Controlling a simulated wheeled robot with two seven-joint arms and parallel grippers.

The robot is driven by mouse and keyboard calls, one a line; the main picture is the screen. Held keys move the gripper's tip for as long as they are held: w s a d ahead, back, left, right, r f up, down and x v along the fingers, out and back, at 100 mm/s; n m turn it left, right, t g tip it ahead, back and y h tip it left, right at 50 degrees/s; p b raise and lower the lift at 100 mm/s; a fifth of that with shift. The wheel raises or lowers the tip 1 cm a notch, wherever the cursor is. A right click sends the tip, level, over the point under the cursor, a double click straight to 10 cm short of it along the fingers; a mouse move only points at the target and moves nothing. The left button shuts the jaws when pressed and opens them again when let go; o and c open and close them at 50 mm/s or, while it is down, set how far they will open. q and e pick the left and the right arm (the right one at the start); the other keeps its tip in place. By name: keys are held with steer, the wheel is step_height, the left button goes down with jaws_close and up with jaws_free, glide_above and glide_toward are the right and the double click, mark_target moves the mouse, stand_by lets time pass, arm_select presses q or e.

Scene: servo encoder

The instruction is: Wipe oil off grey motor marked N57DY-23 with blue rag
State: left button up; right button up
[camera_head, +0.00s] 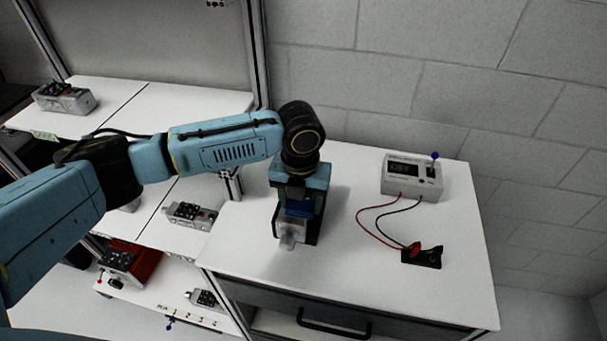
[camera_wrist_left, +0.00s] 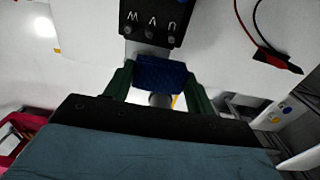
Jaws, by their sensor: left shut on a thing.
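My left gripper (camera_head: 299,200) points down over the white table and is shut on the blue rag (camera_wrist_left: 163,74). In the left wrist view the rag sits between the two green fingers. The grey motor (camera_head: 289,231) stands on the table just below and in front of the gripper, partly hidden by it. In the left wrist view a black block marked U, V, W (camera_wrist_left: 152,22) lies just past the rag. I cannot tell whether the rag touches the motor. No oil or N57DY-23 marking can be made out. My right gripper is not in view.
A white meter reading OFF (camera_head: 411,177) stands at the back right, with red and black leads running to a black piece (camera_head: 422,257). Shelves at the left hold several grey devices, one at the middle level (camera_head: 192,214).

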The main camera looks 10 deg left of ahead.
arm_select(q)
step_height(320, 180, up, 3)
steer(key=p, duration=0.3)
steer(key=shift+r, duration=1.15)
steer(key=shift+f, duration=0.1)
steer(key=shift+s+a+f+b, duration=0.1)
steer(key=shift+a+f+b, duration=0.25)
steer(key=shift+f, duration=0.45)
steer(key=shift+w+a+f+b, duration=0.1)
steer(key=shift+a+f+b, duration=0.2)
steer(key=shift+f, duration=0.55)
steer(key=shift+s+a+f+b, duration=0.1)
steer(key=shift+a+f+b, duration=0.25)
steer(key=shift+f, duration=0.45)
